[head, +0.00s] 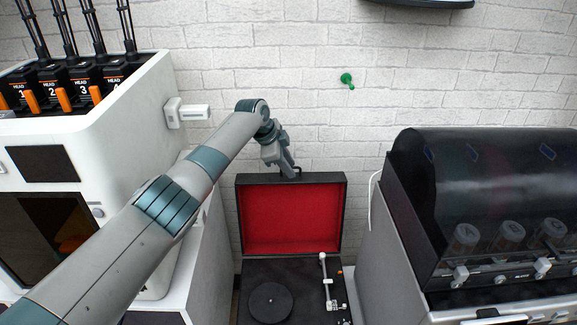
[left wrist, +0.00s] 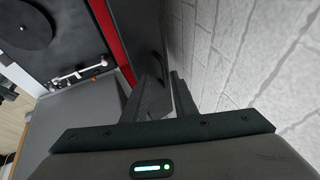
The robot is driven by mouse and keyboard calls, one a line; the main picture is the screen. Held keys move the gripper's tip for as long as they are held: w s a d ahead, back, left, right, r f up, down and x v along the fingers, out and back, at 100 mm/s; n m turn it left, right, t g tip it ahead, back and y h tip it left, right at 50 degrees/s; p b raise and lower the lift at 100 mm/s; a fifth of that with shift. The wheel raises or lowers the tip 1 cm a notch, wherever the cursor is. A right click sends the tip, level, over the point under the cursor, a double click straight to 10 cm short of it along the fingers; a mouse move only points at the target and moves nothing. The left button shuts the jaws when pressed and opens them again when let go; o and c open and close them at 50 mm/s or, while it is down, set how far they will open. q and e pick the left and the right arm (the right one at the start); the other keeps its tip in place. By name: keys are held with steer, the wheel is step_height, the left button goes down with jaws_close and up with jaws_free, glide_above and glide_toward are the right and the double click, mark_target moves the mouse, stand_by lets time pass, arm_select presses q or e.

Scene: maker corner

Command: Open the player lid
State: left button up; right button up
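The record player (head: 268,292) sits low in the middle of the head view, with a round platter and a pale tonearm. Its lid (head: 292,213) stands raised at the back, near the white brick wall, with its red lining facing me. The left gripper (head: 291,172) is at the lid's top edge, by a small dark handle. In the left wrist view the gripper's two dark fingers (left wrist: 170,92) are close together beside the lid (left wrist: 140,35). Whether they hold the handle or lid edge is hidden. The right gripper is not in view.
A white machine (head: 120,120) with several numbered heads stands on the left. A machine with a dark curved cover (head: 480,185) stands on the right. The player sits in the gap between them. A green pin (head: 347,80) is on the wall.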

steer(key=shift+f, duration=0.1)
